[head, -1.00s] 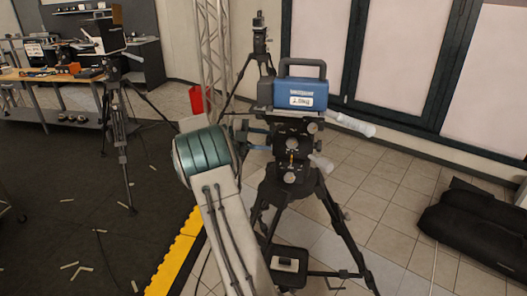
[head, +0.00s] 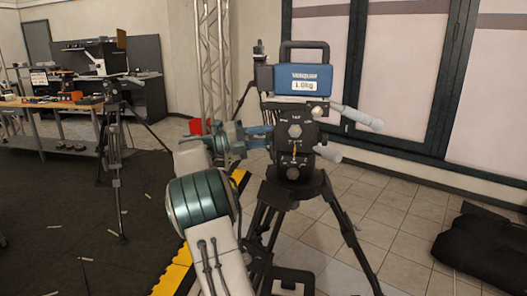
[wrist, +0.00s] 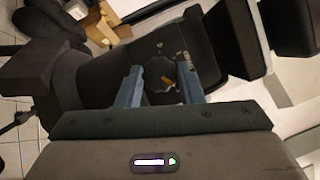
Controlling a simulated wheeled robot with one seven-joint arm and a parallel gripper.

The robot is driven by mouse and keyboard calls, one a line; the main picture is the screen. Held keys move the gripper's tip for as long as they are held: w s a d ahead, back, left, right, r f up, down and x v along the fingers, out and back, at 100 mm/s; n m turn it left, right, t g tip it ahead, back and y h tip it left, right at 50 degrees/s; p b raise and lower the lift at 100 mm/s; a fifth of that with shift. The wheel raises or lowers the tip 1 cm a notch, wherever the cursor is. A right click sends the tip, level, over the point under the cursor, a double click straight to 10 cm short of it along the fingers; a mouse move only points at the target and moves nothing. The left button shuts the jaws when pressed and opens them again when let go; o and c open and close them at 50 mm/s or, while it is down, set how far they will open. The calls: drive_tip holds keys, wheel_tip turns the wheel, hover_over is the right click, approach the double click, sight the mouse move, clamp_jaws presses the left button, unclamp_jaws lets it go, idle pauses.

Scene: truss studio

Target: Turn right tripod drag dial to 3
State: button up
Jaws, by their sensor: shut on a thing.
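The right tripod (head: 287,188) stands in front of me with a black head (head: 296,140) that bears labelled controls and a small yellow pointer. A blue weight block (head: 303,80) with a handle sits on top. My gripper (head: 266,137) reaches the left side of the head. The dial's numbers are too small to read. In the head view, the dial is not clearly visible at the fingertips.
Two light handles, an upper one (head: 357,117) and a lower one (head: 328,153), stick out to the right of the head. Another tripod (head: 115,150) stands at left by a workbench (head: 45,103). A lattice truss (head: 214,60) rises behind. A black bag (head: 485,250) lies at right.

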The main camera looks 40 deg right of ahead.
drive_tip(key=shift+f+m+b, duration=0.2)
drive_tip(key=shift+m+b, duration=0.6)
drive_tip(key=shift+b, duration=0.2)
drive_tip(key=shift+r, duration=0.1)
drive_tip(key=o, duration=1)
drive_tip(key=shift+c, duration=0.2)
drive_tip(key=p+v, duration=0.1)
drive_tip(key=v, duration=1.3)
drive_tip(key=shift+d+f, duration=0.15)
drive_tip(key=shift+f, duration=0.2)
drive_tip(key=shift+w, duration=0.1)
